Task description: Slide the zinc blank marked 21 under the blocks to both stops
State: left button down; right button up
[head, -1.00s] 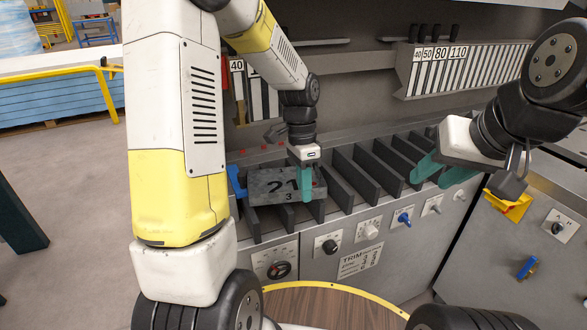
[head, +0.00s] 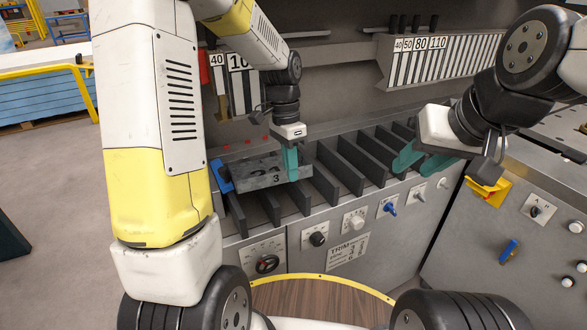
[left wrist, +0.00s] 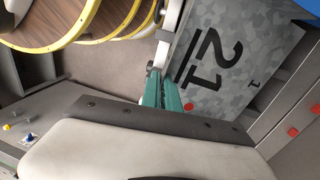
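The grey mottled zinc blank (head: 250,174) lies flatter above the dark dividers at the machine's left. In the head view a "3" shows near its front edge. The left wrist view shows its top face (left wrist: 212,75) with a large "21" and a red dot. My left gripper (head: 291,166) has its teal fingers close together at the blank's right part, seemingly clamped on its edge; the fingers also show in the left wrist view (left wrist: 165,95). A blue piece (head: 221,176) is at the blank's left end. My right gripper (head: 408,168) is open and empty over the dividers further right.
Dark upright dividers (head: 322,180) line the machine's ledge, with gaps between them. Knobs and a dial (head: 267,264) are on the front panel below. A numbered rack (head: 455,65) is on the back wall.

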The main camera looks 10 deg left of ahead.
pick_arm(q)
notch_tip(320, 180, up, 5)
jog(key=n, duration=0.2)
send_over(281, 164)
jog(key=s+d, duration=0.2)
jog(key=shift+t, duration=0.4)
jog(key=shift+f, duration=4.05)
jog(key=shift+f, duration=0.2)
jog(key=shift+s+a, duration=0.1)
jog(key=shift+a, duration=0.15)
jog(key=shift+w+a, duration=0.4)
jog(key=shift+w, duration=0.2)
jog(key=shift+w+a, duration=0.4)
jog(key=shift+w, duration=0.2)
jog(key=c, duration=1.5)
grip_release()
